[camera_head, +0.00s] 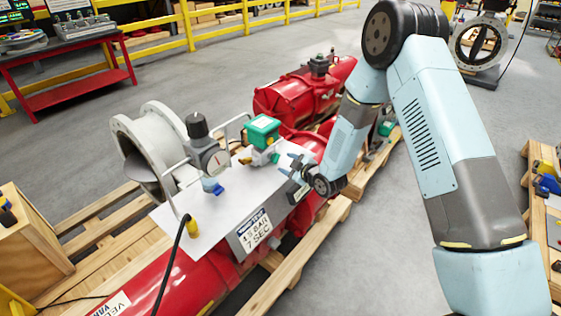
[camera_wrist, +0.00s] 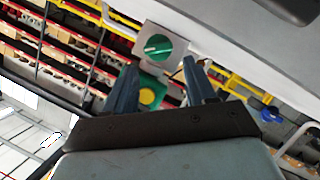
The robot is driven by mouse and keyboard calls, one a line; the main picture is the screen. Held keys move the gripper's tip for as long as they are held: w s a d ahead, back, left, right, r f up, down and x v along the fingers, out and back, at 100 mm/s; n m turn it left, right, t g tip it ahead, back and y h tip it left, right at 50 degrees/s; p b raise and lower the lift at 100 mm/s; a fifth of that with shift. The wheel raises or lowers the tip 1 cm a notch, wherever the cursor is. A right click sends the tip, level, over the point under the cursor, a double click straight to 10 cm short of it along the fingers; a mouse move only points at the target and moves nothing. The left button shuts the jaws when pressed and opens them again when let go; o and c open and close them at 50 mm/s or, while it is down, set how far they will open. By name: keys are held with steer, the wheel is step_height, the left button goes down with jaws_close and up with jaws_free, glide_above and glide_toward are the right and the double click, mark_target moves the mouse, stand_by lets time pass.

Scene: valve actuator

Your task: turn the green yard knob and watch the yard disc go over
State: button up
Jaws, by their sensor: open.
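My gripper (camera_head: 294,168) is open and empty at the right edge of the grey panel (camera_head: 190,215), on the red actuator (camera_head: 130,280). A green box (camera_head: 262,131) stands on the panel just beyond it. In the wrist view, my two dark fingers (camera_wrist: 161,63) point towards a grey square plate (camera_wrist: 178,61) with a round green face and a pale bar (camera_wrist: 158,47). I cannot tell whether this is the knob or the disc. Below it, between the fingers, is a green part with a yellow round centre (camera_wrist: 147,97). No contact with the fingers is visible.
A gauge (camera_head: 215,160) with a black-topped regulator and a blue part (camera_head: 211,186) stands left of my gripper. A black cable (camera_head: 172,262) rises to the panel. A grey flanged pipe (camera_head: 150,145) lies behind. Wooden pallets (camera_head: 300,255) support the actuators.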

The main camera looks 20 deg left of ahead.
mark_target(276, 159)
steer(key=shift+x, duration=3.1)
steer(key=shift+c, duration=0.2)
